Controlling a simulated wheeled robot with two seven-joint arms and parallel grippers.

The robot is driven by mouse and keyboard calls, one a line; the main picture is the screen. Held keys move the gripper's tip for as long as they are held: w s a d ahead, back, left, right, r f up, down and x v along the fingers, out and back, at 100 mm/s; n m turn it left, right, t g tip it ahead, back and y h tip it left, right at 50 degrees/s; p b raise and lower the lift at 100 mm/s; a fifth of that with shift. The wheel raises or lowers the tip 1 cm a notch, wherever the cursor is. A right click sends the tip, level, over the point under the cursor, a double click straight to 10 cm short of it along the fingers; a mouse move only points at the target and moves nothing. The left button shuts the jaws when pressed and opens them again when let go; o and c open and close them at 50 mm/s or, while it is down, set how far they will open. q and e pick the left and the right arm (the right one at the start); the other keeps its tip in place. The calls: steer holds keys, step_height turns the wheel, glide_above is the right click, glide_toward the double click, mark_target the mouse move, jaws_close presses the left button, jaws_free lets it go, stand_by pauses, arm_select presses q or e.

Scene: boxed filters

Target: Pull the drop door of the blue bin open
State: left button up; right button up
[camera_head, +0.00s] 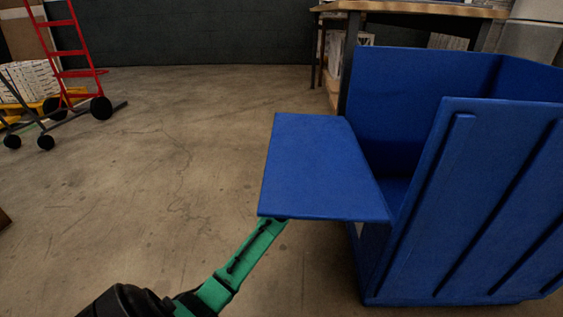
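The blue bin (490,200) stands at the right, with its ribbed side facing me. Its drop door (315,165) is folded down on the bin's left side and juts out to the left, close to level. I see its flat face from above. My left arm, with a green link, reaches up from the bottom to the door's near left corner. The fingertips are hidden under the door, so I cannot tell whether they touch or grip it. My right gripper is not in view.
A red hand truck (70,52) stands at the far left beside stacked white goods. A wooden-topped table (420,8) stands behind the bin. The concrete floor left of the door is clear.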

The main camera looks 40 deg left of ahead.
arm_select(q)
jaws_close()
steer(key=shift+f, duration=0.1)
stand_by(1.1)
